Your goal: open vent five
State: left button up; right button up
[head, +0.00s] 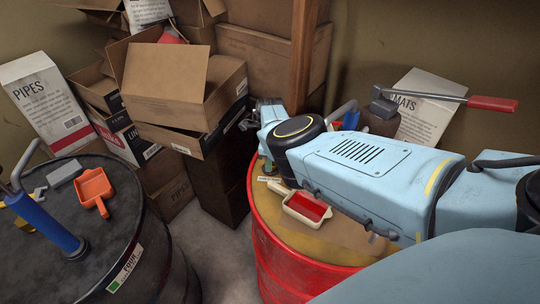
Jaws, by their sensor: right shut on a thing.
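A red drum (281,262) with a worn yellowish top stands in the middle. A small label (270,179) lies on its top near the left edge, too small to read. My right arm reaches over this drum from the right and hides much of its top. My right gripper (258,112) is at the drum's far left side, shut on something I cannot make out. I cannot see a vent clearly; it may be hidden behind my arm. A dark drum (178,262) labelled FOUR (126,268) stands at the left. My left gripper is not in view.
A red-handled metal tool (440,96) shows behind my arm. A blue pump (45,222) and orange scoop (94,187) are on the dark drum. Cardboard boxes (165,85) and a wooden post (303,55) stand behind.

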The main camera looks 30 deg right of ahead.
jog(key=n+p, duration=0.1)
jog(key=n, duration=0.3)
jog(key=shift+n+p, duration=0.3)
jog(key=shift+p, duration=0.05)
jog(key=shift+s+n, duration=0.1)
jog(key=shift+n, duration=2.3)
jog(key=o, duration=1)
jog(key=shift+c, duration=0.2)
jog(key=shift+r, duration=0.1)
